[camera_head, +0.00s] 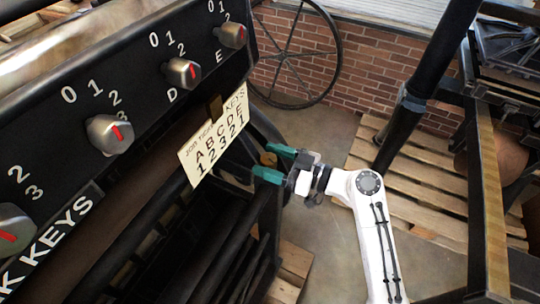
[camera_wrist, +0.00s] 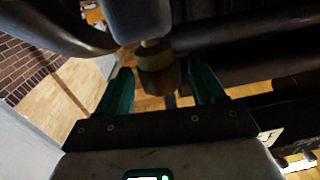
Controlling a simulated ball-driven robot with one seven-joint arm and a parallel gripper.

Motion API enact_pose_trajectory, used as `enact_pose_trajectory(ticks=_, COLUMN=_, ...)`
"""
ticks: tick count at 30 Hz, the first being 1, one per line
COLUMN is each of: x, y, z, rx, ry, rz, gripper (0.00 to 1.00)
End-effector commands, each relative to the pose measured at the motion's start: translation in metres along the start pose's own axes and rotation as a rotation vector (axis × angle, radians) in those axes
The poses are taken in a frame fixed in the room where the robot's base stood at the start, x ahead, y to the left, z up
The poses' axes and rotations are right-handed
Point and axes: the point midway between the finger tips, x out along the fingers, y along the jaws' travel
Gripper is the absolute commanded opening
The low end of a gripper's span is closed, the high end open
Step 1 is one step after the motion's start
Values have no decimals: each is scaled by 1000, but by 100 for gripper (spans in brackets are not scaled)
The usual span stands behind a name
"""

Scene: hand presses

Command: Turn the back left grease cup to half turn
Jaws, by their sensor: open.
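A brass grease cup (camera_wrist: 158,75) hangs under a dark rounded part in the wrist view, with a narrower neck above it. It also shows as a small brass piece (camera_head: 268,159) beside the press in the head view. My gripper (camera_head: 274,163) has green fingers and is open at the press's right side. In the wrist view the fingers (camera_wrist: 160,78) stand on either side of the cup, with gaps visible. They do not appear to touch it. Any turn marking on the cup is not visible.
A black panel with several red-marked knobs (camera_head: 110,134) fills the left of the head view. A paper job ticket (camera_head: 213,138) hangs below it. Black bars (camera_head: 215,240) lie under the panel. A spoked wheel (camera_head: 291,55), brick wall and wooden pallet (camera_head: 430,170) are behind.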

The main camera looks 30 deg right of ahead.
Motion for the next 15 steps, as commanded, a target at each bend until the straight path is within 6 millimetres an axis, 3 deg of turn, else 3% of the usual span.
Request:
enact_pose_trajectory(ticks=10, x=4, y=0, z=0, rx=0, ry=0, rz=-1, gripper=68)
enact_pose_trajectory(ticks=15, x=4, y=0, z=0, rx=0, ry=0, rz=-1, gripper=52)
